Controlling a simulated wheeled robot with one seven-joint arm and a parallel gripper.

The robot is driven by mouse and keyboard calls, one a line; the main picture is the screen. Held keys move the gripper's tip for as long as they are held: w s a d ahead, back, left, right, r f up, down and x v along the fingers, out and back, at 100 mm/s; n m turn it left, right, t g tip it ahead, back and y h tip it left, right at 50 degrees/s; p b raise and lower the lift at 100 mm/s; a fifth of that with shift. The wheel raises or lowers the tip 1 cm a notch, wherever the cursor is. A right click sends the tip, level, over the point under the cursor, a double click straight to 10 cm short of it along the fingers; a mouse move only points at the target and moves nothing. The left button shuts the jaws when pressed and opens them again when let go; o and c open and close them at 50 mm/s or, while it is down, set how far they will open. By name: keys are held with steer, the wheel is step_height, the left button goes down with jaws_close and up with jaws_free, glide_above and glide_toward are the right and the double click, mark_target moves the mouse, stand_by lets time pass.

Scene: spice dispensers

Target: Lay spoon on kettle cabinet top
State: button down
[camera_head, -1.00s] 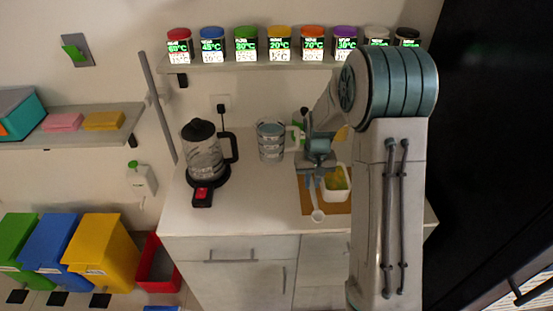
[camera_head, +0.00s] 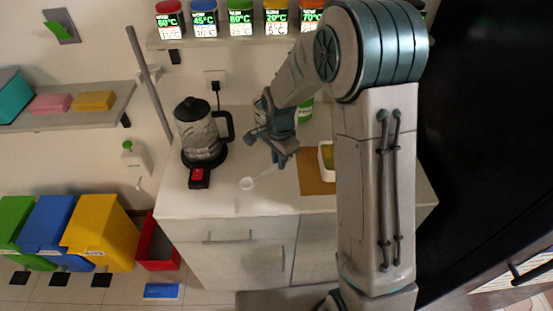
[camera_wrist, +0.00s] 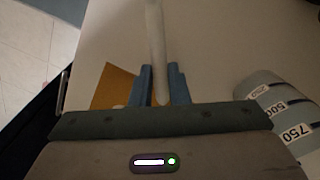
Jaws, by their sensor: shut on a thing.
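A white spoon (camera_head: 264,173) is held over the white kettle cabinet top (camera_head: 218,206). Its round bowl points toward the lower left in the head view. In the wrist view the spoon's pale handle (camera_wrist: 155,35) runs up from between the blue fingers. My gripper (camera_head: 281,161) is shut on the handle; it also shows in the wrist view (camera_wrist: 160,88). The kettle (camera_head: 200,138), glass with a black lid and handle, stands on its base to the left of the spoon. I cannot tell whether the bowl touches the top.
A brown board (camera_head: 316,178) with a white container (camera_head: 326,158) lies right of my gripper, partly behind my arm. A measuring jug (camera_wrist: 275,110) shows at the right of the wrist view. The counter's front left is clear. Spice jars (camera_head: 240,18) line the shelf above.

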mark_target(276, 181)
steer(key=shift+s+a+m, duration=0.2)
steer(key=shift+a+m, duration=0.15)
steer(key=shift+m, duration=0.15)
steer(key=shift+f+b, duration=1.85)
steer(key=shift+f, duration=1.15)
steer(key=c, duration=1.3)
jaws_free()
steer(key=shift+r, duration=0.1)
step_height(276, 181, up, 14)
steer(key=shift+f+b, duration=0.15)
steer(key=shift+b, duration=0.45)
steer(key=shift+d, duration=0.1)
